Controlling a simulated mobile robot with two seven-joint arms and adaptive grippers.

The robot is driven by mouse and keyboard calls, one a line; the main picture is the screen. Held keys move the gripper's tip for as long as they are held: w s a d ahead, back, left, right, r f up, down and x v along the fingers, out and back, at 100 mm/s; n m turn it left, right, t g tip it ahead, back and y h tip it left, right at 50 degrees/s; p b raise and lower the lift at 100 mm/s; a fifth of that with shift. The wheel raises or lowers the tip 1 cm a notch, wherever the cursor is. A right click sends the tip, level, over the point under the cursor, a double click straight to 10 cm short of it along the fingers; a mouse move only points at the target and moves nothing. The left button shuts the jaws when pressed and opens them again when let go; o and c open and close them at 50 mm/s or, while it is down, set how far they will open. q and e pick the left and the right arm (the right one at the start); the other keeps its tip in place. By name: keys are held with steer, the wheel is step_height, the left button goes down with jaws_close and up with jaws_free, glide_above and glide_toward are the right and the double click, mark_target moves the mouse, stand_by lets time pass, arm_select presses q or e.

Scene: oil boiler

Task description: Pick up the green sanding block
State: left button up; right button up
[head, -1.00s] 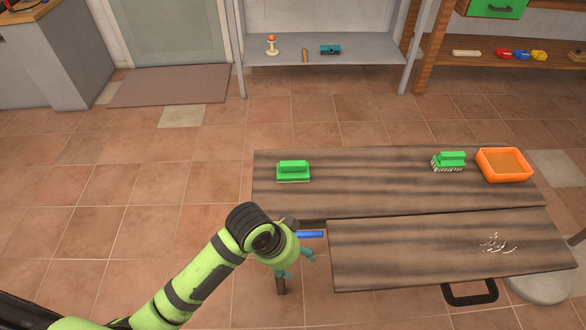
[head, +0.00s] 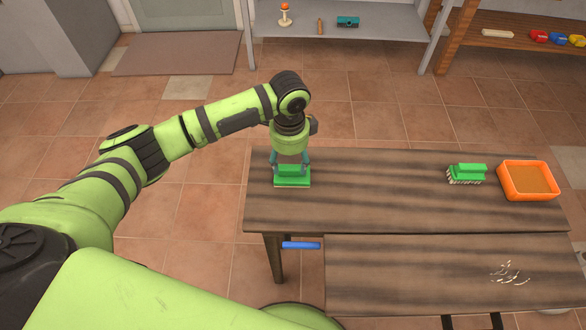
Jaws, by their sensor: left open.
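The green sanding block (head: 292,181) lies at the left end of the dark wooden table (head: 380,205) in the head view. My left gripper (head: 290,163) points down right over it, with its teal fingers on either side of the block's upper part. The left gripper is open. The fingers and wrist hide part of the block's top, and I cannot tell whether they touch it. My right gripper is not in view.
A green brush (head: 467,173) with pale bristles and an orange tray (head: 528,181) stand at the table's right end. A blue handle (head: 301,245) sticks out at the lower board's left edge. White scraps (head: 510,273) lie on that board. The table's middle is clear.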

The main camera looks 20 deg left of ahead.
mark_target(292, 169)
arm_select(q)
steer(key=f, duration=0.3)
steer(key=shift+w+d+p, duration=0.1)
steer(key=shift+d+p, duration=0.15)
steer(key=shift+p, duration=0.05)
steer(key=shift+f, duration=0.85)
steer(key=shift+w, duration=0.1)
steer(key=c, duration=0.8)
jaws_close()
steer(key=shift+r, duration=0.55)
steer(key=r, duration=0.1)
steer(key=d+r+b, duration=0.1)
steer(key=r, duration=0.1)
steer(key=shift+w+d+r, duration=0.15)
steer(key=shift+d+r, duration=0.1)
steer(key=shift+r, duration=0.05)
steer(key=w+d+r+b, duration=0.2)
steer(key=d+r, duration=0.4)
steer(key=d, duration=0.4)
steer(key=shift+w+r+b, duration=0.15)
steer(key=shift+r+b, duration=0.05)
steer(key=shift+b, duration=0.15)
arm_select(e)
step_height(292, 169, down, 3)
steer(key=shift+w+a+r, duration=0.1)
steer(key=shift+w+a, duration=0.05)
arm_select(q)
steer(key=shift+c, duration=1.6)
jaws_free()
steer(key=shift+a, duration=0.1)
